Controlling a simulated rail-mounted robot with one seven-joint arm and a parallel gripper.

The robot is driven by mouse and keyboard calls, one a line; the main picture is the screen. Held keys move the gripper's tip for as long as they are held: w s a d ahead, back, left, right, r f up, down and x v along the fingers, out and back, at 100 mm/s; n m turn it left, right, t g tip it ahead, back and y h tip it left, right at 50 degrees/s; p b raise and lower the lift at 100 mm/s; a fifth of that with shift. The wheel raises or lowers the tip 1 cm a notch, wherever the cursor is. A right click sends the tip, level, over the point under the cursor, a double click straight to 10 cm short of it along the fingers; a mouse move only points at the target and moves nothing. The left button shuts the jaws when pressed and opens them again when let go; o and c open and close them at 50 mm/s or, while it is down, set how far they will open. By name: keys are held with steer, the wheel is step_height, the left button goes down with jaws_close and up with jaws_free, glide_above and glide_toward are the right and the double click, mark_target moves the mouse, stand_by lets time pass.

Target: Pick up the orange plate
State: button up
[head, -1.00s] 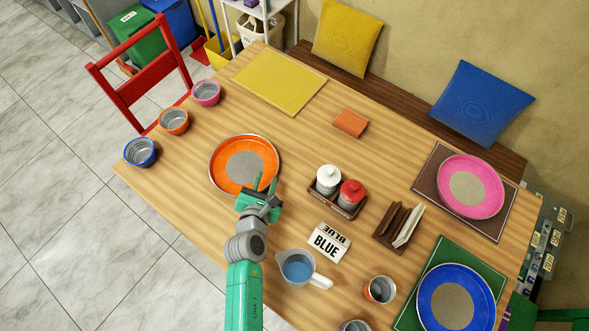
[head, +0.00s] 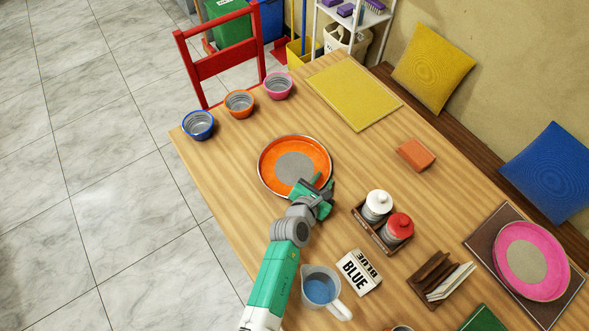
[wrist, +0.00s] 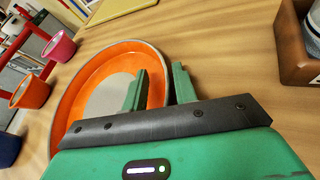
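The orange plate (head: 280,152) has a grey centre and lies flat on the wooden table, left of the middle in the head view. It fills the left middle of the wrist view (wrist: 75,95). My gripper (head: 322,182) is at the plate's lower right rim in the head view. In the wrist view the two green fingers (wrist: 160,86) are apart, one over the plate's inside and one outside its right rim. I cannot tell whether either finger touches the rim. The finger bases are hidden behind the dark gripper bar.
A caddy with a white-lidded jar (head: 377,203) and a red-lidded jar (head: 399,226) stands to the right. A measuring jug (head: 322,290) and a BLUE sign (head: 358,270) are below. Blue (head: 198,125), orange (head: 239,103) and pink (head: 278,85) cups line the left edge.

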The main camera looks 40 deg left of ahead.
steer(key=shift+r, duration=0.1)
jaws_close()
